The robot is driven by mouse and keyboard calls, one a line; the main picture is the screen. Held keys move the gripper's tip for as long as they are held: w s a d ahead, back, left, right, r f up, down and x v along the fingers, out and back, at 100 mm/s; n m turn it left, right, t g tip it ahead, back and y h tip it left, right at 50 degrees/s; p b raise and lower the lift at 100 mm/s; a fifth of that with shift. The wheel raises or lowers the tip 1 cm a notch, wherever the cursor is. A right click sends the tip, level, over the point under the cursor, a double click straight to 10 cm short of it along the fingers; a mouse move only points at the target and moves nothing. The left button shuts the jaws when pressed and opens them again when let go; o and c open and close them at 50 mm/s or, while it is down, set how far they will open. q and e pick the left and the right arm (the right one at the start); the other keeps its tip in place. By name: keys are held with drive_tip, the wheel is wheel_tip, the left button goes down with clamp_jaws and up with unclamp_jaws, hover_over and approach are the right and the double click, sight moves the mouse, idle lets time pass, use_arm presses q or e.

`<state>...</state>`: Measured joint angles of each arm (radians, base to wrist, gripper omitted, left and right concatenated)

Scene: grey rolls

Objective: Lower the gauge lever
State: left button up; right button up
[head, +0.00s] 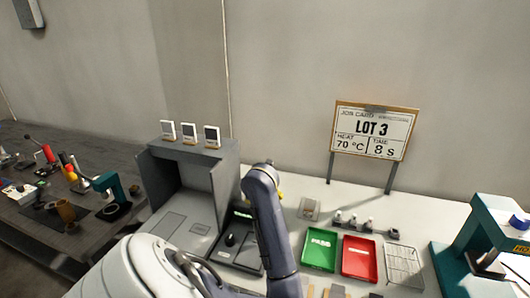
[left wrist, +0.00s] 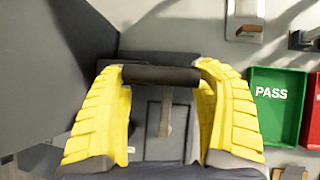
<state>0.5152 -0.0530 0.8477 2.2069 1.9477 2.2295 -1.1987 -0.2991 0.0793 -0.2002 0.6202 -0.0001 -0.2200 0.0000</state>
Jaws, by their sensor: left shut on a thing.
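The gauge lever shows in the left wrist view as a dark horizontal handle bar (left wrist: 150,75) with a grey arm (left wrist: 165,118) running down from it. My left gripper (left wrist: 162,76) has its yellow fingers at the two ends of the bar and is shut on it. In the head view my forearm hides most of the gripper and the lever; only a bit of yellow shows beside the arm. A dark fixture with a black knob (head: 231,239) stands just left of the arm. My right gripper is in neither view.
A grey open-fronted booth (head: 226,190) stands left of the arm. A green PASS tray (head: 320,249), a red tray (head: 359,258) and a wire rack (head: 404,265) lie to the right. A job card sign (head: 372,132) stands behind. A teal press (head: 482,235) is at far right.

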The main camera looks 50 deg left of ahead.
use_arm(q)
drive_tip(key=shift+s+d+f, duration=0.15)
drive_tip(key=shift+s+d, duration=0.1)
drive_tip(key=shift+d, duration=0.05)
drive_tip(key=shift+d+f, duration=0.1)
drive_tip(key=shift+f, duration=0.1)
drive_tip(key=shift+c, duration=0.5)
idle(0.6)
drive_tip(key=o, duration=1.8)
drive_tip(key=v, duration=1.2)
drive_tip(key=shift+s+r, duration=0.1)
